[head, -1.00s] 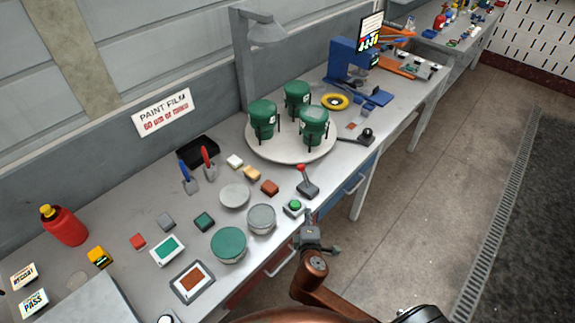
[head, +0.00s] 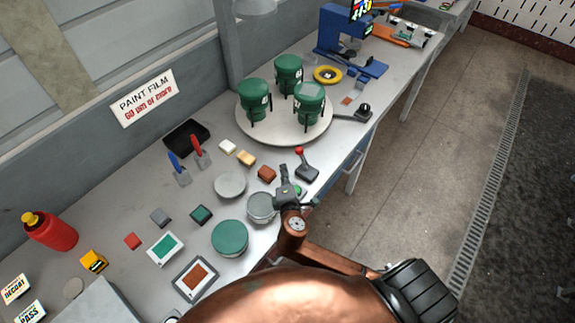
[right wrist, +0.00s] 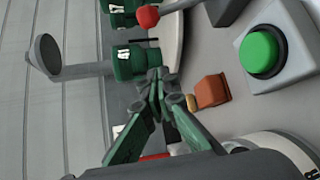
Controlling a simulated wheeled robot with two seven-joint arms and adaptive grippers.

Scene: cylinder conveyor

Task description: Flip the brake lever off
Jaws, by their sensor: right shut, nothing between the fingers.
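A lever with a red ball knob (head: 299,151) stands on a small dark base (head: 307,174) near the bench's front edge. The knob also shows at the top of the right wrist view (right wrist: 148,16). A second, black-knobbed lever (head: 363,108) sits beside the turntable; I cannot tell from labels which one is the brake. My right gripper (head: 284,178) is shut and empty, just left of and nearer me than the red-knobbed lever, apart from it in the wrist view (right wrist: 157,82). It partly hides a green button (head: 298,190), which shows fully in the wrist view. My left gripper is out of view.
A round turntable (head: 265,136) carries three green pots (head: 257,99) behind the levers. A brown block (head: 267,174), a grey-lidded tin (head: 261,207) and a green-lidded tin (head: 230,238) stand close to my right arm. The floor on the right is clear.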

